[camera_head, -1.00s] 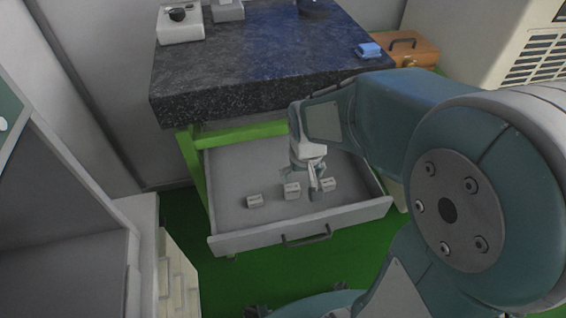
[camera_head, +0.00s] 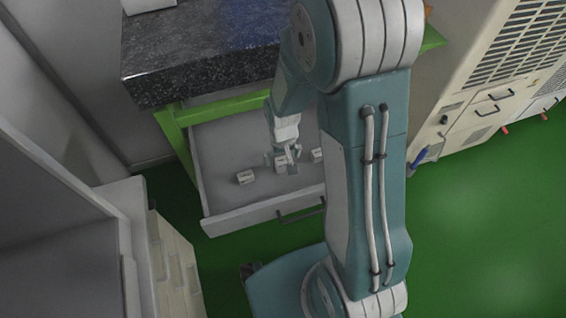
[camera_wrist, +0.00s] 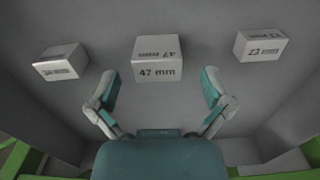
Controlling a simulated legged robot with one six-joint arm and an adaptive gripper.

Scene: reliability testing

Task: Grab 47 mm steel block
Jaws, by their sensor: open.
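The 47 mm steel block (camera_wrist: 158,62) lies on the drawer floor, marked "47 mm" on two faces, in the middle of the wrist view. In the head view this middle block (camera_head: 281,163) shows beside my gripper, partly covered by it. My gripper (camera_wrist: 161,82) is open and empty, with one finger toward each side of the block's near edge. The fingers look apart from the block. In the head view my gripper (camera_head: 289,156) is low inside the open drawer (camera_head: 222,200).
A block with an unreadable mark (camera_wrist: 61,62) lies to the left and a "23 mm" block (camera_wrist: 260,47) to the right. The drawer's walls surround them. The dark stone tabletop (camera_head: 195,62) overhangs the drawer's back. A cabinet (camera_head: 55,225) stands at left.

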